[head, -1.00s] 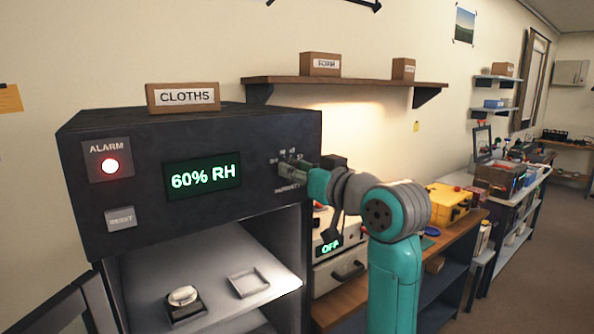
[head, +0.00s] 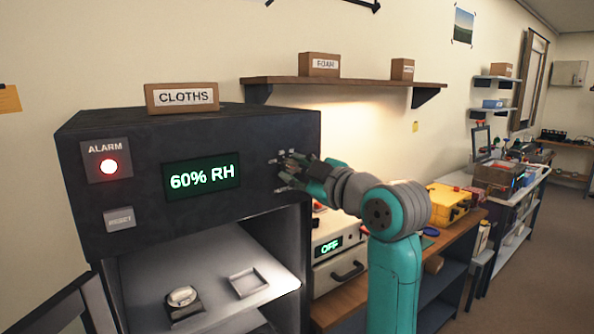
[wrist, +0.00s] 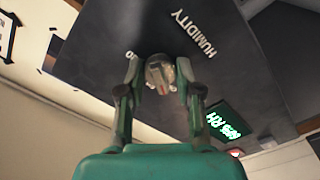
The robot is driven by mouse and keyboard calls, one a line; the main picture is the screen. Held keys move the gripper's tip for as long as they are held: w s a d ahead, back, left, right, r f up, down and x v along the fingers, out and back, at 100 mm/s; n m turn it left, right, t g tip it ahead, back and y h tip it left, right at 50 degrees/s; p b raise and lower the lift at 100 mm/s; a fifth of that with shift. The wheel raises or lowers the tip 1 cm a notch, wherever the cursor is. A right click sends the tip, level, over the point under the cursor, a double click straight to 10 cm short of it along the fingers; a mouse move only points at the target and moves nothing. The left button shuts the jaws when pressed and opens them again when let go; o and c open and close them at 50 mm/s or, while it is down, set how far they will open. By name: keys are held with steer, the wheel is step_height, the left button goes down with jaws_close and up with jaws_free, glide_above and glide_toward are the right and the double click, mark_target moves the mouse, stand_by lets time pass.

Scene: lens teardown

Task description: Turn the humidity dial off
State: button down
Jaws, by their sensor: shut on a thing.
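The dark cabinet (head: 250,140) has a green readout (head: 202,179) showing 60% RH and a lit red alarm light (head: 109,166). The humidity dial (wrist: 160,74) is a round metallic knob on the panel, near the HUMIDITY label (wrist: 193,33). My gripper (wrist: 160,68) has one finger on each side of the dial and is shut on it. In the head view my gripper (head: 287,171) is at the right part of the cabinet's front and covers most of the dial. The dial's exact setting cannot be read.
A reset button (head: 120,218) sits below the alarm light. The open cabinet shelf (head: 215,275) holds a small lens piece and a square tray. A wall shelf (head: 345,83) is above right. A device reading OFF (head: 329,246) stands on the bench below my arm.

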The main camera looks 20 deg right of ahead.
steer(key=shift+n, duration=0.5)
steer(key=c, duration=0.8)
jaws_free()
steer(key=shift+o, duration=0.2)
steer(key=v, duration=1.2)
